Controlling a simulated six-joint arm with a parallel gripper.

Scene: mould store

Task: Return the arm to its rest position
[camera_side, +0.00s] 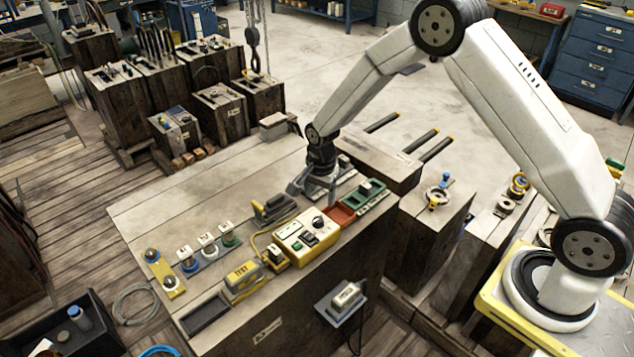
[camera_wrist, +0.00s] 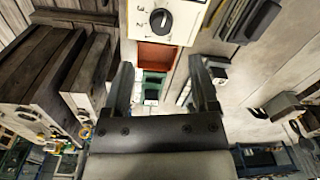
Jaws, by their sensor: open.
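My gripper (camera_side: 318,188) is above the far right part of the wooden bench (camera_side: 200,211), near a red tray (camera_side: 341,216) and a green holder (camera_side: 366,197). In the wrist view, my gripper (camera_wrist: 163,90) has its two dark fingers spread wide with nothing between them. The red tray (camera_wrist: 156,56) shows ahead of the fingers. My arm reaches over from its base at the right and bends high above the floor. The side view does not clearly show the gap between the fingertips.
A yellow box with a dial (camera_side: 308,234) stands on the bench beside the red tray; its dial face (camera_wrist: 168,18) tops the wrist view. A dark handled block (camera_side: 274,208) sits left of my gripper. Wooden blocks (camera_side: 430,240) stand between bench and base. The bench's far left is clear.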

